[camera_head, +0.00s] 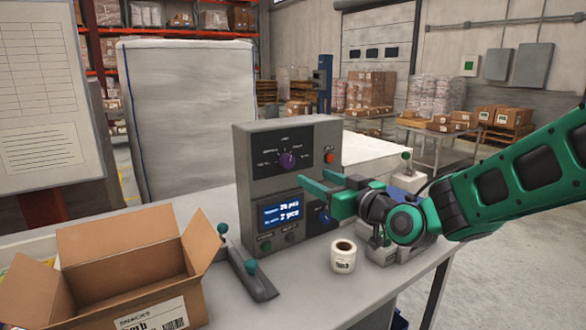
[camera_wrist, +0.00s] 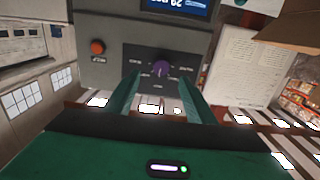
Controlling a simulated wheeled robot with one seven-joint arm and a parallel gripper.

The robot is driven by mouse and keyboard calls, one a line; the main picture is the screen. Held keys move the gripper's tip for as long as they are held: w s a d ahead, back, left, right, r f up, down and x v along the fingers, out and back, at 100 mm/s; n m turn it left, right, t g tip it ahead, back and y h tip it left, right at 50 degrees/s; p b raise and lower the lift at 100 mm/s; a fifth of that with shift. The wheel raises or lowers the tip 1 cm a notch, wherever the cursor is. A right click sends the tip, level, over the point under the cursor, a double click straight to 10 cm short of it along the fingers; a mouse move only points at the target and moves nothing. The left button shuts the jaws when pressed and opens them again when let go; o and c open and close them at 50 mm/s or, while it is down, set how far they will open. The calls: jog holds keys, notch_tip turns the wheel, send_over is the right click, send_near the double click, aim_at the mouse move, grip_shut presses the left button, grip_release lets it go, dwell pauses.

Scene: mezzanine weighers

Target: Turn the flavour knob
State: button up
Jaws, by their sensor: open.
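The flavour knob (camera_head: 287,160) is a purple dial on the dark upper panel of a grey control box (camera_head: 247,192), with small labels around it. In the wrist view the picture is upside down, and the purple knob (camera_wrist: 161,68) lies between and beyond my two green fingers. My gripper (camera_head: 323,182) is open and empty, in front of the box, to the right of the knob and a little lower. In the wrist view my gripper (camera_wrist: 156,90) points toward the panel, and no contact with the knob shows.
A red button (camera_head: 329,158) sits right of the knob. Below is a lit blue display (camera_head: 281,215). An open cardboard box (camera_head: 130,262), a grey tool-like bar (camera_head: 246,270) and a label roll (camera_head: 343,257) are on the table (camera_head: 310,295). Pallets stand behind.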

aim_at(291, 163)
jog(key=x, duration=1.1)
jog(key=shift+a+r, duration=0.15)
jog(key=shift+r, duration=0.15)
jog(key=c, duration=1)
jog(key=shift+c, duration=0.2)
